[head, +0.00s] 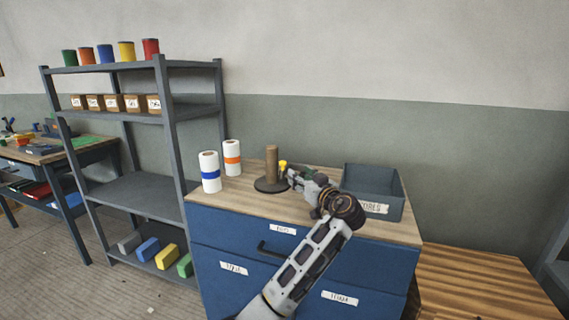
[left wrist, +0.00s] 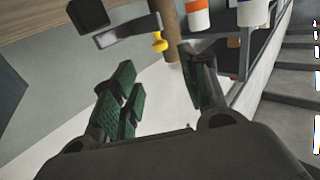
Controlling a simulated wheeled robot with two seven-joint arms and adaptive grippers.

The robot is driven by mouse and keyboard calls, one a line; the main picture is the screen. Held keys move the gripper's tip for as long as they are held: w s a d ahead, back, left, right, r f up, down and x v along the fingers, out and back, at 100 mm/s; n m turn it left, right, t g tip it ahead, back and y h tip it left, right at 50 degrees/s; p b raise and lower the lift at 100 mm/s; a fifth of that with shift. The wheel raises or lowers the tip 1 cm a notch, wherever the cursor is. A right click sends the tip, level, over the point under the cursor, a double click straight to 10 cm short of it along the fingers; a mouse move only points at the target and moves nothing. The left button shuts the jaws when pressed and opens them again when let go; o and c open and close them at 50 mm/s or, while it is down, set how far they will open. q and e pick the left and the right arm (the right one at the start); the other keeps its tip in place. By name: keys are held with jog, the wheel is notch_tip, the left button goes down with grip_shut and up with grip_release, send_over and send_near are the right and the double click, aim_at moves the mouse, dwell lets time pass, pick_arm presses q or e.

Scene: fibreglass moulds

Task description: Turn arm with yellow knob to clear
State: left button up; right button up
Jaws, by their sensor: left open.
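A brown upright post (head: 271,163) stands on a dark round base (head: 271,185) on the cabinet top. A small yellow knob (head: 283,164) shows just right of the post. In the left wrist view the yellow knob (left wrist: 159,42) lies beyond the fingertips, in front of the brown post (left wrist: 171,40). A flat grey bar (left wrist: 128,32) ends near the knob. My left gripper (head: 293,177) is at the knob's right in the head view. Its green-padded fingers (left wrist: 160,88) are apart with nothing between them. The gripper hides part of the arm. My right gripper is not in view.
A white roll with a blue band (head: 210,172) and one with an orange band (head: 232,158) stand left of the post. A grey bin (head: 384,205) sits at right on the blue cabinet (head: 235,247). A shelf rack (head: 168,110) stands further left.

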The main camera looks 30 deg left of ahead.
aim_at(285, 164)
pick_arm(q)
jog(key=shift+a, duration=0.15)
jog(key=shift+b+x, duration=0.4)
jog(key=shift+x, duration=6.35)
jog(key=shift+w, duration=0.1)
grip_shut()
